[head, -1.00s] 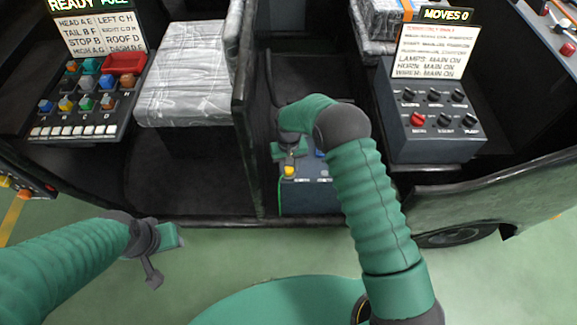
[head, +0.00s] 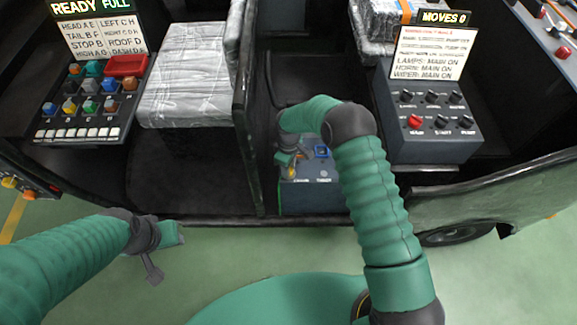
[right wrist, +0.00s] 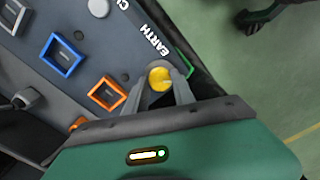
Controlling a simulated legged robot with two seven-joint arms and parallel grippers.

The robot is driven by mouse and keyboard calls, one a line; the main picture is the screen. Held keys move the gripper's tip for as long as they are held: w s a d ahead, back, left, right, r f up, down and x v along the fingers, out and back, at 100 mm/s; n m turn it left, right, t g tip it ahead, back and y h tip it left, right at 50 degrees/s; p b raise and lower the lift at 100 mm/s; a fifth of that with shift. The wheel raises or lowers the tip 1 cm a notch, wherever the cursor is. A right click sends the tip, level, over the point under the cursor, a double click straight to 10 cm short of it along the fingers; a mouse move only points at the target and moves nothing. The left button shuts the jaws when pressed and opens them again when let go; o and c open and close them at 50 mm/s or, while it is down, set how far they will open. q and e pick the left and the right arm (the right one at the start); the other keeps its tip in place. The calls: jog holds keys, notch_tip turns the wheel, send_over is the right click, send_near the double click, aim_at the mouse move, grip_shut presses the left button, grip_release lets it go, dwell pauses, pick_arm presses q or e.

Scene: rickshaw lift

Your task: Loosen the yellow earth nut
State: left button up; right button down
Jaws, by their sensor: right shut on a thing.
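The yellow earth nut (right wrist: 160,78) sits at the edge of a dark panel box (head: 312,196), beside the printed word EARTH. In the right wrist view my right gripper (right wrist: 161,82) has one finger on each side of the nut and is shut on it. In the head view my right gripper (head: 290,166) reaches down to the box's left part and covers most of the nut (head: 291,174). My left gripper (head: 172,235) hangs over the floor at the left, away from the box; its jaws are too unclear to read.
Blue (right wrist: 61,55) and orange (right wrist: 107,94) square frames are on the box face near the nut. A dark partition (head: 243,110) stands left of the box. A switch console (head: 435,120) is at the right, a button panel (head: 88,98) at the left. The green floor in front is open.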

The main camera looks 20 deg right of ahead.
jog(key=n, duration=0.4)
jog(key=shift+n, duration=0.3)
jog(key=shift+n+p, duration=0.35)
jog(key=shift+n, duration=1.85)
jog(key=shift+w, duration=0.1)
jog(key=c, duration=1.1)
grip_release()
jog(key=shift+o, duration=0.2)
notch_tip(320, 180, up, 17)
jog(key=p, duration=0.2)
jog(key=shift+f, duration=0.15)
